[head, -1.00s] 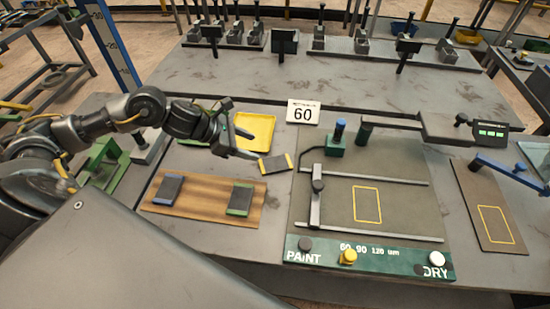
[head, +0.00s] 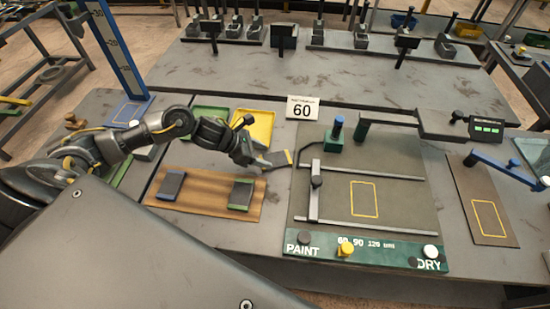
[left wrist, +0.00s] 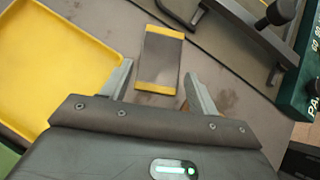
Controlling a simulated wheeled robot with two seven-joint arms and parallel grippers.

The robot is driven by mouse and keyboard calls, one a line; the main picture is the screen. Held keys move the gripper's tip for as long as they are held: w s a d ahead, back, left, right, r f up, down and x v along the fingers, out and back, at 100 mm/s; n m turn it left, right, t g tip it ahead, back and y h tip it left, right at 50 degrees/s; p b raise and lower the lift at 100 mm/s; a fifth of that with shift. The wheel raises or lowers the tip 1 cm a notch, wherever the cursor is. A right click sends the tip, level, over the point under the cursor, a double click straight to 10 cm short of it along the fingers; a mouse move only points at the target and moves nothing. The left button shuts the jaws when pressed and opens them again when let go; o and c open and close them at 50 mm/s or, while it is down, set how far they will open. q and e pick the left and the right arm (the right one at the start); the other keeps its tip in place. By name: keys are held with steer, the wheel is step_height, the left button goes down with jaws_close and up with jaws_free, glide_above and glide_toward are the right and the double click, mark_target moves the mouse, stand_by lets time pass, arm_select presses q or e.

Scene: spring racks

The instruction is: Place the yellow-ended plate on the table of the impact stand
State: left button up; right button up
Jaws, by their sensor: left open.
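The yellow-ended plate (head: 289,157) lies on the grey bench between the yellow tray and the paint fixture, partly hidden by my left gripper (head: 268,160). In the left wrist view the dark plate (left wrist: 161,58) shows a yellow band at each end. My left gripper (left wrist: 157,76) is open there, its fingertips on either side of the near yellow end, with no clear contact. A tall blue post with scale marks (head: 118,50), which looks like the impact stand, rises at the left from a blue-edged base (head: 130,110). My right gripper is not in view.
A yellow tray (head: 265,118) and a green tray (head: 205,113) lie behind my left arm. A wooden board (head: 205,190) holds a blue-ended plate (head: 171,186) and a green-ended plate (head: 240,195). The paint fixture (head: 390,170) stands right of the gripper.

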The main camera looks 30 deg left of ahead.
mark_target(275, 159)
arm_select(q)
steer(key=x, duration=0.3)
steer(key=shift+w+d+f+p, duration=0.15)
steer(key=shift+f+p, duration=0.05)
steer(key=shift+p, duration=0.2)
steer(key=c, duration=0.4)
steer(key=shift+r, duration=0.1)
jaws_close()
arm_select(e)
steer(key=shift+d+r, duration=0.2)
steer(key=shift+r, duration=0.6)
arm_select(q)
steer(key=shift+r, duration=0.1)
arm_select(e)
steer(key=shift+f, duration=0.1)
